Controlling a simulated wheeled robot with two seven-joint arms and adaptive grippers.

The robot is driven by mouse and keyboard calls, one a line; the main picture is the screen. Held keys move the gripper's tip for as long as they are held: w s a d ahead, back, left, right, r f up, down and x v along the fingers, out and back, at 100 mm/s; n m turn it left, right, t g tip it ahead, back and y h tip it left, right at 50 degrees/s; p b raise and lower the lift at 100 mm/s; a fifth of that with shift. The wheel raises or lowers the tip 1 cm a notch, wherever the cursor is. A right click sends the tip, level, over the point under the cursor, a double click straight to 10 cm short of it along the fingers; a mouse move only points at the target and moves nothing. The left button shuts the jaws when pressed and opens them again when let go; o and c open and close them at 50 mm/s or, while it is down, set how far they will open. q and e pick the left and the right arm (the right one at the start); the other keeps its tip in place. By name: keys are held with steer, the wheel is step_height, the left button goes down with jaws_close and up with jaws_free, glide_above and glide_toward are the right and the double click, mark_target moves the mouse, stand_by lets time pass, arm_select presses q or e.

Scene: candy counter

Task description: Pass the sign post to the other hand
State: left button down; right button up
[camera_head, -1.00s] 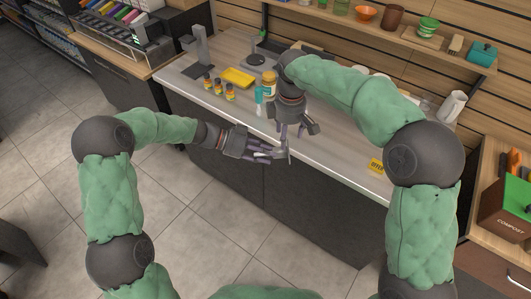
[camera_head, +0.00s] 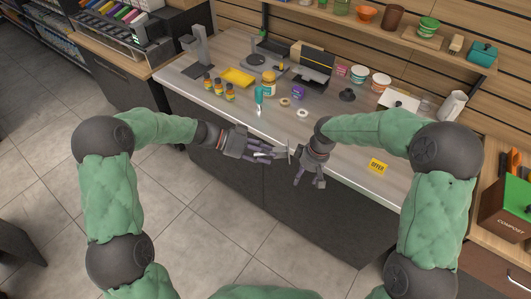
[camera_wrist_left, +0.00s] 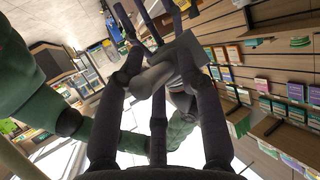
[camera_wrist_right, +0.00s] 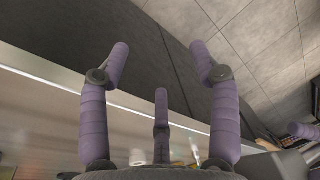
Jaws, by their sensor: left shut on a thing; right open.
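The sign post, a small grey piece (camera_head: 283,153), is held in my left gripper (camera_head: 268,152) in front of the counter's front edge. In the left wrist view, the grey sign post (camera_wrist_left: 160,72) lies between the dark fingers, which partly hide it. My right gripper (camera_head: 309,180) is open and empty, just right of the post and a little lower, its fingers pointing down. In the right wrist view, my right gripper (camera_wrist_right: 160,62) has its fingers spread with nothing between them. I cannot tell whether it touches the post; a small gap shows.
The counter (camera_head: 335,150) is just behind both grippers. It holds a yellow card (camera_head: 377,166), a teal bottle (camera_head: 259,98), a yellow tray (camera_head: 238,77), small jars (camera_head: 218,86) and a purple tub (camera_head: 298,91). Open floor (camera_head: 215,235) lies in front.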

steer(key=s+f+m+y, duration=0.2)
steer(key=s+f+m, duration=0.9)
steer(key=s+f, duration=0.9)
steer(key=s, duration=0.3)
steer(key=shift+s+f+t, duration=0.2)
steer(key=shift+f+t, duration=0.1)
steer(key=shift+f, duration=0.05)
